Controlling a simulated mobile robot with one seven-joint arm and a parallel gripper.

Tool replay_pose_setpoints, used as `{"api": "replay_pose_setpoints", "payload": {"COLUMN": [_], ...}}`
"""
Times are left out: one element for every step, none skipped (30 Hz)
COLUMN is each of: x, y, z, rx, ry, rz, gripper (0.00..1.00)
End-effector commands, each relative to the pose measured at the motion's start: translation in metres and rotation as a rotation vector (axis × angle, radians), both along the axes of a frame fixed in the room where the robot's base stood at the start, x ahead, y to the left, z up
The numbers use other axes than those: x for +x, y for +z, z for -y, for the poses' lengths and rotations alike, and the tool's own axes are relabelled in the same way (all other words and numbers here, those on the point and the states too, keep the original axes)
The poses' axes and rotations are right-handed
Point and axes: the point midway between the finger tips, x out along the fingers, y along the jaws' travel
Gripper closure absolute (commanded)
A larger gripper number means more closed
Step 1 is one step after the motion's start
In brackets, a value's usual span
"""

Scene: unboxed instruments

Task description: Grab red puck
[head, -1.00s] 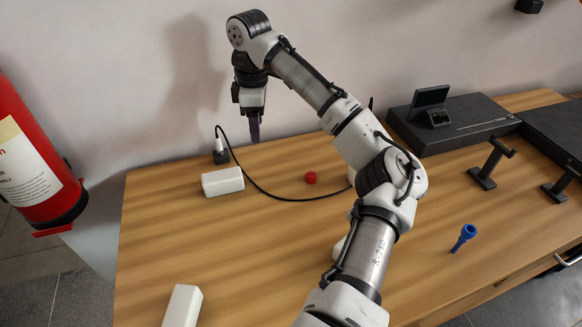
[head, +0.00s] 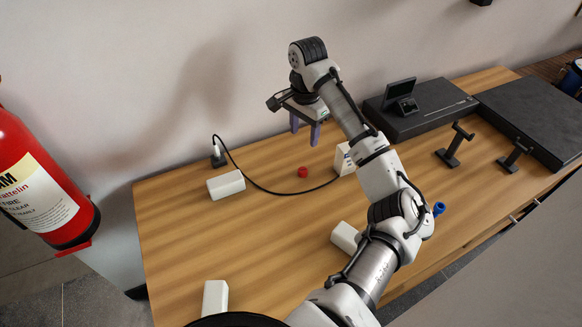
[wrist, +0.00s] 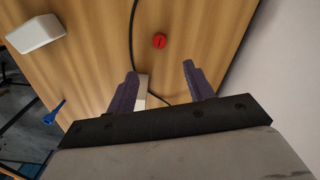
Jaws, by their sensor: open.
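The red puck (head: 303,172) is a small round red piece lying on the wooden table, near the black cable. It also shows in the wrist view (wrist: 159,41), ahead of the fingertips and between their lines. My gripper (head: 305,136) is open and empty, with its two purple fingers pointing down above the table. In the head view it is up and behind the puck, apart from it. In the wrist view my gripper (wrist: 158,72) shows both fingers spread wide.
A black cable (head: 262,188) curves across the table beside the puck. White blocks (head: 226,184) lie around, one (head: 344,161) right of the puck. Black cases (head: 430,112) and stands (head: 455,145) are at the right. A fire extinguisher (head: 40,185) is at the left. The wall is close behind.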

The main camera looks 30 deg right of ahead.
Motion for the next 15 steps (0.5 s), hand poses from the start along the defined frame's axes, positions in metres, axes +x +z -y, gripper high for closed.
{"api": "replay_pose_setpoints", "payload": {"x": [-0.003,-0.004,-0.005,-0.005,-0.006,-0.006,-0.005,-0.005,-0.006,-0.006,-0.005,-0.005,-0.005,-0.005,-0.005], "y": [0.001,0.001,-0.001,-0.003,-0.006,-0.012,-0.017,-0.022,-0.03,-0.036,-0.043,-0.051,-0.056,-0.061,-0.068], "z": [0.004,0.005,0.007,0.007,0.007,0.007,0.007,0.007,0.006,0.006,0.006,0.006,0.006,0.006,0.006], "rx": [0.001,0.001,0.001,0.001,0.001,0.004,0.004,0.004,0.005,0.006,0.006,0.006,0.005,0.005,0.005], "ry": [-0.043,-0.06,-0.079,-0.087,-0.092,-0.094,-0.095,-0.095,-0.093,-0.093,-0.093,-0.093,-0.092,-0.092,-0.092], "rz": [0.0,0.0,-0.001,-0.001,-0.001,-0.001,-0.001,-0.001,-0.002,-0.003,-0.002,-0.002,-0.001,-0.001,-0.001], "gripper": [0.48,0.48,0.48,0.48,0.48,0.48,0.48,0.48,0.48,0.48,0.48,0.48,0.48,0.48,0.48]}}
